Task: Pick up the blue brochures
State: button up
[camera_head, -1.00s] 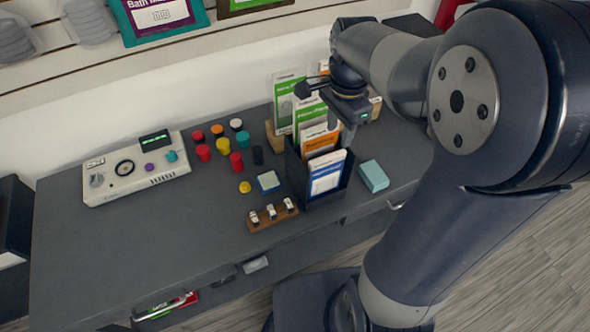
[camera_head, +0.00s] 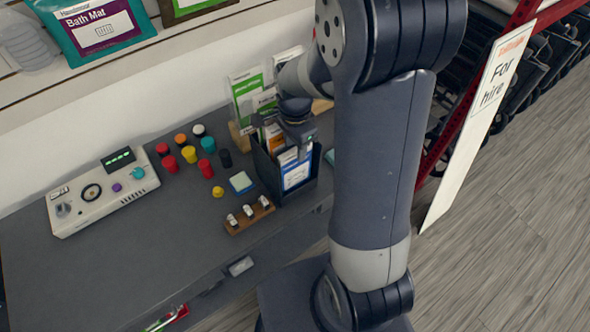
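The blue brochures (camera_head: 296,176), white with blue print, stand in the front of a dark holder (camera_head: 272,176) on the grey desk. My gripper (camera_head: 305,152) is over the front of the holder, at the top edge of the blue brochures. Its fingers are mostly hidden, so I cannot tell whether they are open or touch the brochures. Orange brochures (camera_head: 273,135) and green ones stand behind, partly covered by my arm.
Coloured knobs (camera_head: 189,154), a control box (camera_head: 103,191), a sticky-note pad (camera_head: 241,182) and a wooden block with stamps (camera_head: 249,214) lie left of the holder. A "For hire" sign (camera_head: 480,120) on a red rack stands at the right.

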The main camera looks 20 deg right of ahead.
jog(key=shift+f, duration=0.3)
jog(key=shift+c, duration=0.5)
grip_shut()
